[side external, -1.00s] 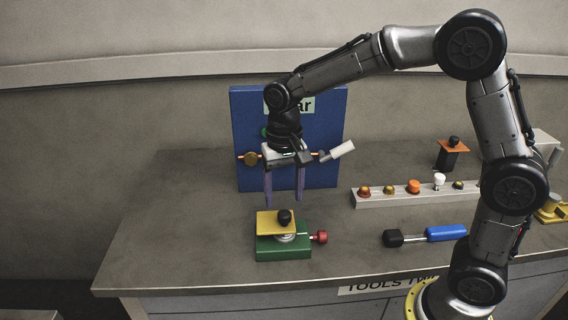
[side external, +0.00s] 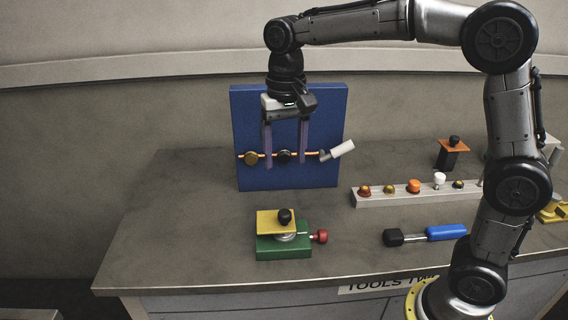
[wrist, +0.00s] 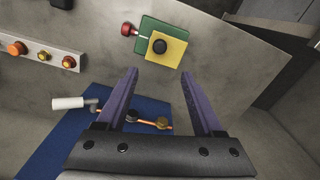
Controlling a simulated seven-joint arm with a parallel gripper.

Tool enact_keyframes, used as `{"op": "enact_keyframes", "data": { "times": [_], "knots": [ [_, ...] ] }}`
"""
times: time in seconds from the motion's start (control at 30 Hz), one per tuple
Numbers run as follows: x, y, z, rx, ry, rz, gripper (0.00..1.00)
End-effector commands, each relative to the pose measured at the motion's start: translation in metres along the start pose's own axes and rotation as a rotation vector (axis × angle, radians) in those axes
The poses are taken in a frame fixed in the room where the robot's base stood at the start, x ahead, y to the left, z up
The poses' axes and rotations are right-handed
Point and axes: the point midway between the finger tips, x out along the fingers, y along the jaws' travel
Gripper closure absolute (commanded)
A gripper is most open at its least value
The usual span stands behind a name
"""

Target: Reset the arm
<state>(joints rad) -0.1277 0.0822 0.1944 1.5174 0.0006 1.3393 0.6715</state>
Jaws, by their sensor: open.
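My gripper (side external: 286,152) is open and empty, with its two purple fingers pointing down. In the side external view it hangs in front of the blue panel (side external: 320,105), well above the bench top. In the wrist view my gripper (wrist: 160,85) shows its fingers spread apart with nothing between the tips. My wrist and gripper hide the upper part of the panel. My arm reaches across from its base at the right.
A green block with a yellow plate (side external: 270,222) and red knob stands on the bench below. A rail with colored buttons (side external: 400,195), a blue-handled tool (side external: 445,233) and an orange-topped black block (side external: 452,150) are to the right. The bench's left side (side external: 170,230) is clear.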

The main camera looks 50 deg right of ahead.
Motion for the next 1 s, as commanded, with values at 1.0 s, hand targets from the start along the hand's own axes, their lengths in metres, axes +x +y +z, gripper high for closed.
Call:
{"op": "enact_keyframes", "data": {
  "times": [1.0],
  "knots": [
    [0.024,0.155,0.161,-0.523,0.472,-0.132,0.31]
  ]
}}
